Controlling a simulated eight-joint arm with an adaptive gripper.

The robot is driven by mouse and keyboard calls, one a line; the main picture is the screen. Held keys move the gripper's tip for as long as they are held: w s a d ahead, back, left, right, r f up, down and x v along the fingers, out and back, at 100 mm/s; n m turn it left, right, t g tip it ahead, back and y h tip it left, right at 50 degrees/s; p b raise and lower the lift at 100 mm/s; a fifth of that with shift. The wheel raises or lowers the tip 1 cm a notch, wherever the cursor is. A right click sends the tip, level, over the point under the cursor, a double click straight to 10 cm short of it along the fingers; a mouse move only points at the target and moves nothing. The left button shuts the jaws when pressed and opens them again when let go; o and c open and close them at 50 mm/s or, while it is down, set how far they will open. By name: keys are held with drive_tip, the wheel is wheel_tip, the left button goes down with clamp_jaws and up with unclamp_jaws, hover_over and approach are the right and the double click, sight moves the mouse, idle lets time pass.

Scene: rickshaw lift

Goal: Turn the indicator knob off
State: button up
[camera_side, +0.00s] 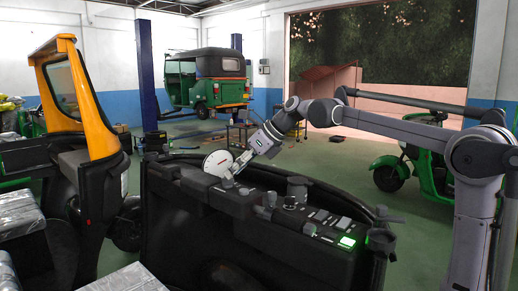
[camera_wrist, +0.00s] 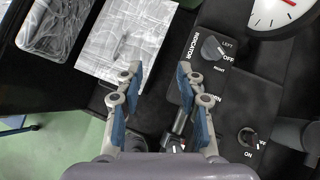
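The indicator knob (camera_wrist: 212,48) is a dark round knob on a black panel in the wrist view, up and right of my gripper. "INDICATOR" is printed at its left, with "LEFT", "OFF" and "RIGHT" around its right side. I cannot tell for sure which label it points to. My gripper (camera_wrist: 160,72) is open and empty, its two blue-padded fingers apart; the knob is outside them, beyond the right finger. In the side view my gripper (camera_side: 235,178) hangs low over the left part of the dashboard (camera_side: 290,238). I cannot make out the indicator knob there.
A white round gauge (camera_wrist: 284,14) stands close right of the knob; it also shows in the side view (camera_side: 219,163). Another knob (camera_wrist: 247,138) with an "ON" label is at lower right. A lever (camera_wrist: 180,122) stands beside the right finger.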

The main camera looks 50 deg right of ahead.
sight(228, 182)
drive_tip(key=w+d+n+y, duration=0.1)
drive_tip(key=d, duration=0.1)
drive_tip(key=w+d+f+n+y, duration=0.1)
drive_tip(key=w+d+y, duration=0.1)
drive_tip(key=d, duration=0.1)
drive_tip(key=shift+w+d+f+n+g, duration=0.3)
drive_tip(key=shift+d+f+n, duration=0.05)
drive_tip(key=shift+n, duration=0.05)
drive_tip(key=d+f+n+y, duration=0.1)
drive_tip(key=d+n+y, duration=0.3)
drive_tip(key=d, duration=0.4)
drive_tip(key=x, duration=1.1)
drive_tip(key=shift+w+a+r, duration=0.1)
drive_tip(key=shift+w+r, duration=0.05)
drive_tip(key=shift+w, duration=0.1)
clamp_jaws()
